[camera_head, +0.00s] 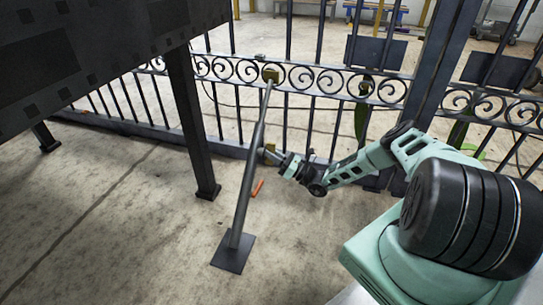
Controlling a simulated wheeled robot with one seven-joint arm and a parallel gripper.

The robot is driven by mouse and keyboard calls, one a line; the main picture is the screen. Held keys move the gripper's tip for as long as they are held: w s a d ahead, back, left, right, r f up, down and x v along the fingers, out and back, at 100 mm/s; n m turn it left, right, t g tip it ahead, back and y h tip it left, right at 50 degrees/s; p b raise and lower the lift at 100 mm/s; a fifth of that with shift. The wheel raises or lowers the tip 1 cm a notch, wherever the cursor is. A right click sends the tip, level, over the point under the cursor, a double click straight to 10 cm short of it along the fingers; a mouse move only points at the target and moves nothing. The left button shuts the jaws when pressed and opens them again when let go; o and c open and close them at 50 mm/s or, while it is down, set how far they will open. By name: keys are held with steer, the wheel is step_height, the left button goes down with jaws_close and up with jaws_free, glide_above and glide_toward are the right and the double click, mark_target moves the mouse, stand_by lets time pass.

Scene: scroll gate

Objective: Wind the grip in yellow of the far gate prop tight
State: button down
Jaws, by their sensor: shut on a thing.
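One gate prop shows, a slanted dark grey pole (247,185) with a square foot plate (233,253) on the floor. Its upper end meets a yellowish bracket (270,75) on the scroll gate (215,68). My gripper (271,155) is at the pole's middle, reaching in from the right. It is shut on a small yellow grip (268,149) beside the pole, mostly hidden by the fingers. A short orange bar (258,188) shows just below, right of the pole. How tight the grip is cannot be told.
A dark table-like structure (95,45) with legs (190,125) stands at the left. A thick gate post (437,60) rises at the right, behind my arm. Concrete floor (100,230) is clear at the front left.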

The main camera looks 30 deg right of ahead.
steer(key=n+g+y, duration=0.1)
steer(key=n, duration=0.2)
steer(key=n+g+y+b, duration=0.1)
steer(key=n, duration=0.3)
steer(key=shift+f+y, duration=0.15)
steer(key=shift+y, duration=0.25)
steer(key=shift+n, duration=0.3)
steer(key=c, duration=1.3)
jaws_free()
steer(key=shift+s+d, duration=0.1)
steer(key=shift+b+v, duration=2.5)
steer(key=shift+v, duration=6.1)
steer(key=shift+d, duration=0.1)
steer(key=shift+c, duration=0.3)
